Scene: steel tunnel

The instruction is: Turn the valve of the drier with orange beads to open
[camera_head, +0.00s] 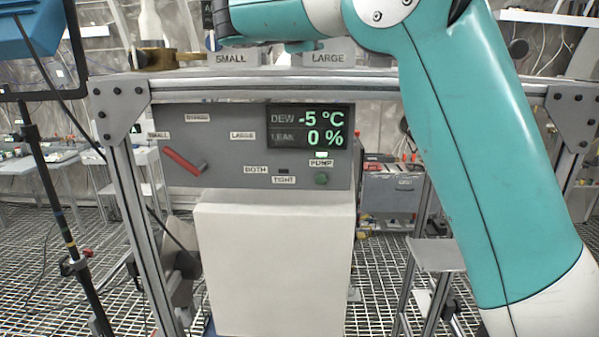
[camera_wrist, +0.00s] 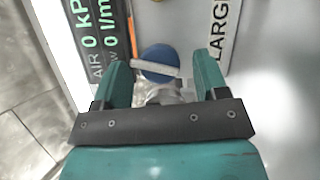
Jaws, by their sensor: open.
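In the wrist view, my gripper (camera_wrist: 160,66) is open, with one teal finger on each side of a round blue valve knob (camera_wrist: 158,52). A pale bar crosses the knob's face, slightly tilted. Gaps show between both fingers and the knob; I cannot tell how deep the fingertips reach. A LARGE label (camera_wrist: 219,32) is right of the knob. In the head view, my arm reaches across the top beam, its end at the upper left near the SMALL label (camera_head: 230,58).
In the head view, a grey panel (camera_head: 225,178) holds a red lever (camera_head: 184,164) and a display (camera_head: 308,126) reading DEW -5 °C, LEAK 0 %. A metal beam (camera_head: 250,88) crosses above it. A black stand (camera_head: 70,215) is at left. An AIR readout (camera_wrist: 98,40) is beside my gripper.

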